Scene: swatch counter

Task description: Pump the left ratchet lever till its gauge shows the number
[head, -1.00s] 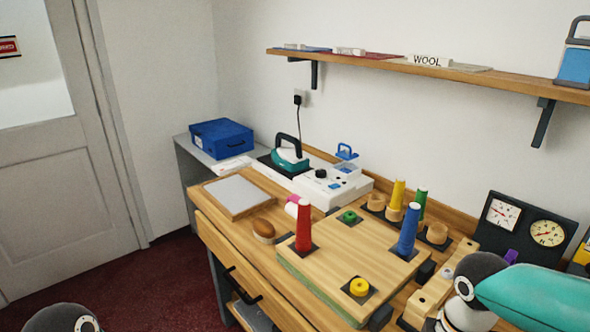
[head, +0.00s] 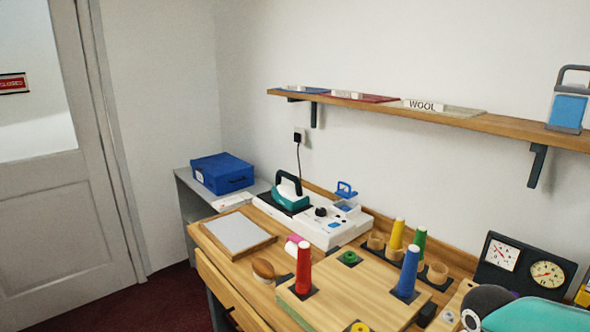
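A dark gauge panel (head: 524,266) stands at the right of the counter against the wall. The numbers are too small to read. No ratchet lever can be made out; the area in front of the panel is partly covered by my teal and dark arm at the lower right. Neither gripper's fingers show.
A wooden board with red (head: 303,271) and blue (head: 407,272) cones fills the counter front. Yellow (head: 396,236) and green (head: 419,246) cones stand behind. A shelf (head: 480,121) runs above.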

